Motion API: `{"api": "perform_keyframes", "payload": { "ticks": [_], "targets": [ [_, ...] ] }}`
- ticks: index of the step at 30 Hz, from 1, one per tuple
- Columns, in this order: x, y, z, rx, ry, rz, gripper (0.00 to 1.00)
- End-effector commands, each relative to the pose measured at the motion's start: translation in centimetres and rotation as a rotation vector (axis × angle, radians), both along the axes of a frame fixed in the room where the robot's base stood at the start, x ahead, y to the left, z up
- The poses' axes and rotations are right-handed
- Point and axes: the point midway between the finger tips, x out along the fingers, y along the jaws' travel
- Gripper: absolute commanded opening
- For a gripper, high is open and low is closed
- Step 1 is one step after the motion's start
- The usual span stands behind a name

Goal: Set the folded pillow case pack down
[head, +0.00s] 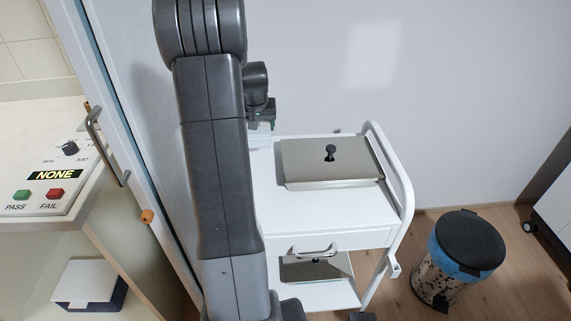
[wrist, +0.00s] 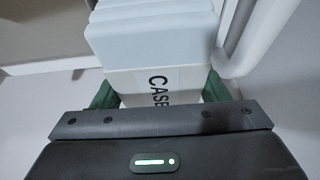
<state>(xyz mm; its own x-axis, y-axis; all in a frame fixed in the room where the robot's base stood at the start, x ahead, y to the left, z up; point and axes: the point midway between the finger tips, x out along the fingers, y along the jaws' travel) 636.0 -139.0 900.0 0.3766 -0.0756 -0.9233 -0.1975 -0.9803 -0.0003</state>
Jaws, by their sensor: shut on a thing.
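The folded pillow case pack (wrist: 150,45) is pale blue-white, with a white band that reads "CASE". In the wrist view it lies between the green fingers of my gripper (wrist: 160,92), which is shut on it. In the head view, a small pale part of the pack (head: 260,138) shows beside my arm, at the left end of the white trolley (head: 330,213). My arm hides most of the pack and gripper there. I cannot tell whether the pack touches the trolley top.
A metal lidded tray (head: 310,172) with a black knob takes up the trolley top's right and back. The top's front strip is bare. A pedal bin (head: 460,258) stands right of the trolley. A counter with a "NONE" panel (head: 55,175) is at left, beyond a door frame.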

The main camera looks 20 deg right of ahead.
Motion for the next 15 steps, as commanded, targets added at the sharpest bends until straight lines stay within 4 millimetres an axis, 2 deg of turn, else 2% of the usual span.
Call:
{"api": "perform_keyframes", "payload": {
  "ticks": [1,4,11,15],
  "targets": [
    [-0.1,0.0,-1.2,0.0,0.006,0.0,0.41],
    [-0.1,0.0,-2.9,0.0,0.004,0.0,0.41],
    [-0.1,0.0,-4.9,-0.001,0.002,0.0,0.41],
    [-0.1,0.0,-6.8,0.0,0.003,-0.001,0.41]
  ]
}}
